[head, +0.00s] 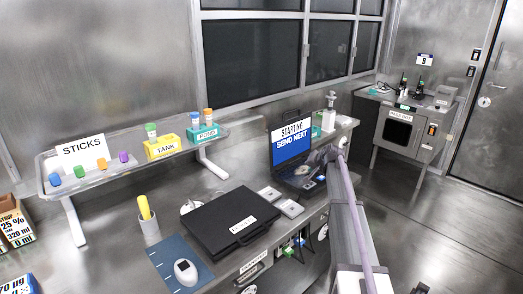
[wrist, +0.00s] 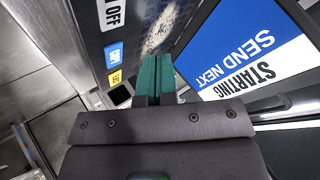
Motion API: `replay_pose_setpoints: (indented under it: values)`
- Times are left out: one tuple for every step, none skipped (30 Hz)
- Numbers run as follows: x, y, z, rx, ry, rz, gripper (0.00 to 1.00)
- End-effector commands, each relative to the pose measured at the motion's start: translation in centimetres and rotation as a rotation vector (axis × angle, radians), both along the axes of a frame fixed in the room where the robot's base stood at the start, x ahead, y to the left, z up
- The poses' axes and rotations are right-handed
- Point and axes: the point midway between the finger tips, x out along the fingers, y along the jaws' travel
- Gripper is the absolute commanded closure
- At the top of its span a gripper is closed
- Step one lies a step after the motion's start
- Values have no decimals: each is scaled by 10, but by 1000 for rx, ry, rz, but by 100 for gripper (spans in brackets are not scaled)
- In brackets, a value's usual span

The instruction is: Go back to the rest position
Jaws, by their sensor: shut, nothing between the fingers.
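My gripper (wrist: 157,62) shows in the wrist view with its two green fingers together and nothing between them. A laptop screen (wrist: 245,45) reading "STARTING SEND NEXT" is to the right of the fingers. In the head view, my arm reaches up from the lower right, and its end is close to the laptop (head: 291,143) on the bench. The fingers are too small to make out there. I cannot tell whether they touch the laptop.
A raised shelf (head: 128,168) holds colored sticks and racks. A machine (head: 402,131) stands at back right. The floor at right is clear.

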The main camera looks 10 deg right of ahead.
Motion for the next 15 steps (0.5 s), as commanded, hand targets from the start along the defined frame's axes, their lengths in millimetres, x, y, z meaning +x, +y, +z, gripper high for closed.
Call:
replay_pose_setpoints:
  values:
    - [-9,3,-5,-11,40,26,100]
    - [-22,7,-9,-21,76,49,100]
    - [-45,14,-15,-38,128,77,100]
    - [-66,23,-19,-51,170,103,100]
    - [-88,35,-22,-65,216,135,100]
    - [-121,55,-26,-86,282,181,100]
    - [-146,71,-28,-104,333,219,100]
    - [-173,89,-29,-121,382,257,100]
    - [-207,111,-31,-146,446,308,100]
    - [-233,127,-31,-164,491,343,100]
    - [-259,142,-31,-183,535,379,100]
    - [-293,162,-30,-209,589,425,100]
    - [-317,175,-29,-228,627,456,100]
    - [-340,188,-27,-246,659,485,100]
    - [-367,202,-25,-269,693,519,100]
